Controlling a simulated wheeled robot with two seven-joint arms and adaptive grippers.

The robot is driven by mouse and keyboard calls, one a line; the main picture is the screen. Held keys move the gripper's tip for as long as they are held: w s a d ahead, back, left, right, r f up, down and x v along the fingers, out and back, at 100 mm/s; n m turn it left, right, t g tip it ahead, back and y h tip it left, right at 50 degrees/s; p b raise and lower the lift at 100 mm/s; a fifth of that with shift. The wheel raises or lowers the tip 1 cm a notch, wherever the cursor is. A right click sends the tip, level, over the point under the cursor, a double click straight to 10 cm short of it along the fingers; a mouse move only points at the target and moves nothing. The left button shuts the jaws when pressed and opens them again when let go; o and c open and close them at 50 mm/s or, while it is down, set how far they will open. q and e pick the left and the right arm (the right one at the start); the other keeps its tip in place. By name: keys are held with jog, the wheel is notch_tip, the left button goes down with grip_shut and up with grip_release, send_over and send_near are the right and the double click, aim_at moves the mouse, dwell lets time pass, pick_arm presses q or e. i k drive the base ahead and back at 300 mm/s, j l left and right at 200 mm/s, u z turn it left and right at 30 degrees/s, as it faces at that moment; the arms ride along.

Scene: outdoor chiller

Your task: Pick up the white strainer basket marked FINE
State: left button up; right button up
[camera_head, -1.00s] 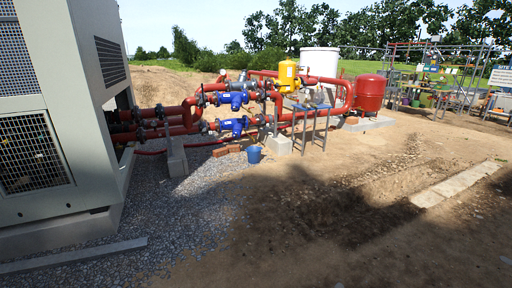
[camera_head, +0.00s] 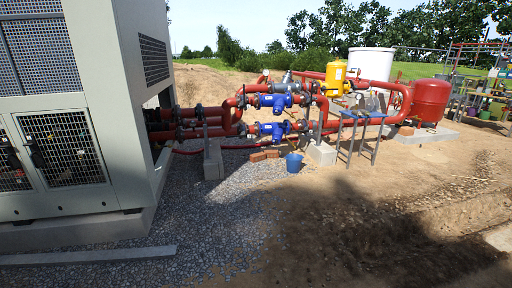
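No white strainer basket and no FINE marking can be made out in the head view. A small stand with a blue top (camera_head: 363,115) stands in front of the red pipework; what lies on it is too small to tell. A blue bucket (camera_head: 294,163) sits on the ground left of the stand. Neither of my grippers is in view.
A large grey chiller unit (camera_head: 105,170) fills the left side. A kerb (camera_head: 90,256) lies front left. Open dirt lies front right.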

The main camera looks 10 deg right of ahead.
aim_at(357, 114)
jog(key=i+u, duration=0.15)
jog(key=i, duration=2.2)
jog(key=i+z, duration=0.2)
jog(key=i, duration=0.6)
jog(key=i+z, duration=0.25)
jog(key=i, duration=0.15)
jog(key=i+z, duration=0.55)
jog(key=i, duration=0.25)
jog(key=i+j+z, duration=0.1)
jog(key=i+z, duration=0.2)
jog(key=i, duration=0.2)
jog(key=i+j+z, duration=0.15)
jog(key=i+z, duration=0.2)
jog(key=i, duration=0.7)
jog(key=i+z, duration=0.25)
jog(key=i, duration=0.25)
jog(key=i+z, duration=0.25)
jog(key=i, duration=0.2)
